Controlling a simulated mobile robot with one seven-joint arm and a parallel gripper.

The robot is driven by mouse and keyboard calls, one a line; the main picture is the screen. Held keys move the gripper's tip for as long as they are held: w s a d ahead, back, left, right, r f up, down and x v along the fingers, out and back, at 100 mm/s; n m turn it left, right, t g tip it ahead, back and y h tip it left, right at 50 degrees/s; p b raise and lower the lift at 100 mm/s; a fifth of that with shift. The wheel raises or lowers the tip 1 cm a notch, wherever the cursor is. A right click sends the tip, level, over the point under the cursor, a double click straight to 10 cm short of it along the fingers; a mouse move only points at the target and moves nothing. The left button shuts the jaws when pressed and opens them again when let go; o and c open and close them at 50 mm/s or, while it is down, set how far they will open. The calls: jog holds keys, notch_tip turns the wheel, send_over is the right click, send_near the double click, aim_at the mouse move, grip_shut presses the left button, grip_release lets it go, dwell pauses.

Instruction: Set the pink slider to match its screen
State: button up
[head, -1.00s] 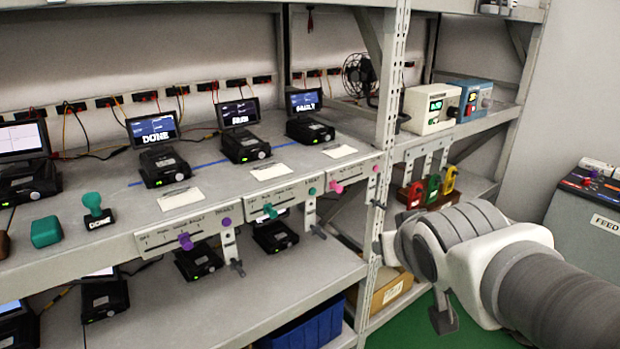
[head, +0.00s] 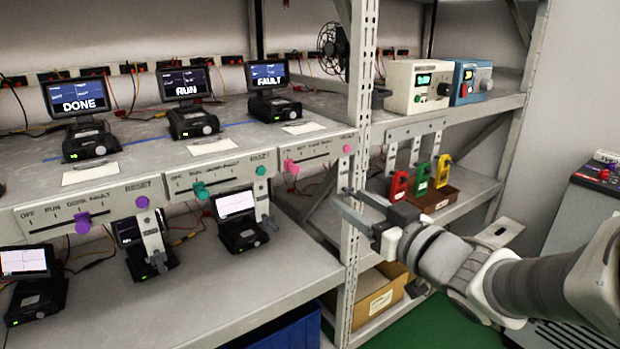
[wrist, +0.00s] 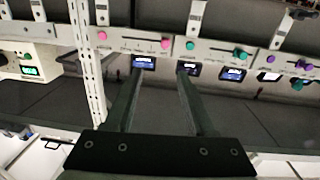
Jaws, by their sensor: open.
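The pink slider (head: 292,166) is a knob at the left end of its slot on the rightmost label panel (head: 320,153) of the shelf edge. A round pink button (head: 346,148) sits at that panel's right end. The screen above it (head: 268,77) reads FAULT. My gripper (head: 338,198) is open and empty, in front of the shelf post, below and right of the pink panel and apart from it. In the wrist view, which looks upside down, the pink slider (wrist: 165,43) shows beyond the open fingers (wrist: 160,72).
A teal slider (head: 200,190) and a purple slider (head: 83,223) sit on panels to the left, under RUN and DONE screens. A perforated shelf post (head: 357,120) stands just right of the pink panel. Hanging brackets (head: 150,235) and lower-shelf devices lie below.

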jog(key=y, duration=0.1)
jog(key=p, duration=0.6)
send_near(296, 169)
jog(key=x, duration=0.9)
grip_shut()
dwell(1.3)
